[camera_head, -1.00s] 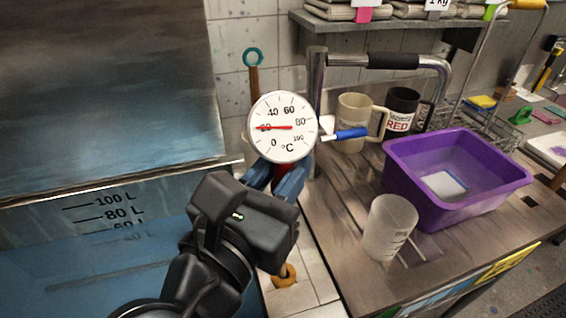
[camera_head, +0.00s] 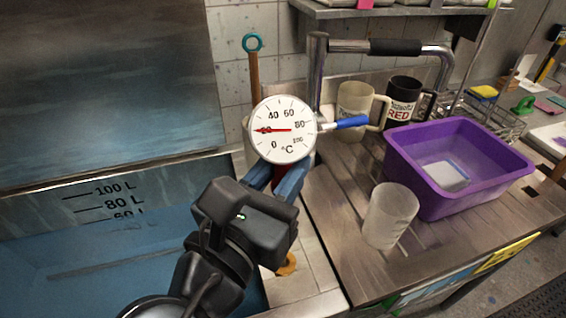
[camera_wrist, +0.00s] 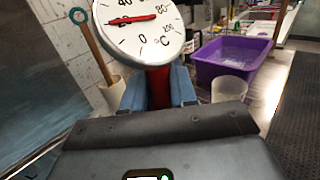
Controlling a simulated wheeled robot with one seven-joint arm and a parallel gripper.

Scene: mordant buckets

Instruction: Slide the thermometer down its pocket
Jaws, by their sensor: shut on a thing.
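The thermometer (camera_head: 283,129) has a round white dial marked in °C with a red needle. It stands upright above my gripper, dial toward the camera. My gripper (camera_head: 280,177) is shut on it just below the dial, with blue fingers on each side of a red part. In the wrist view the dial (camera_wrist: 140,25) is cut off by the top edge, and the red part (camera_wrist: 158,85) shows between the fingers (camera_wrist: 160,92). The thermometer's lower end is hidden behind my gripper. I cannot make out the pocket in either view.
A tank (camera_head: 110,215) with litre marks and blue inside is at left. A metal rail (camera_head: 318,75) rises behind the dial. On the bench at right are a purple tub (camera_head: 440,195), a translucent cup (camera_head: 390,215), a beige mug (camera_head: 353,112) and a black mug (camera_head: 402,100).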

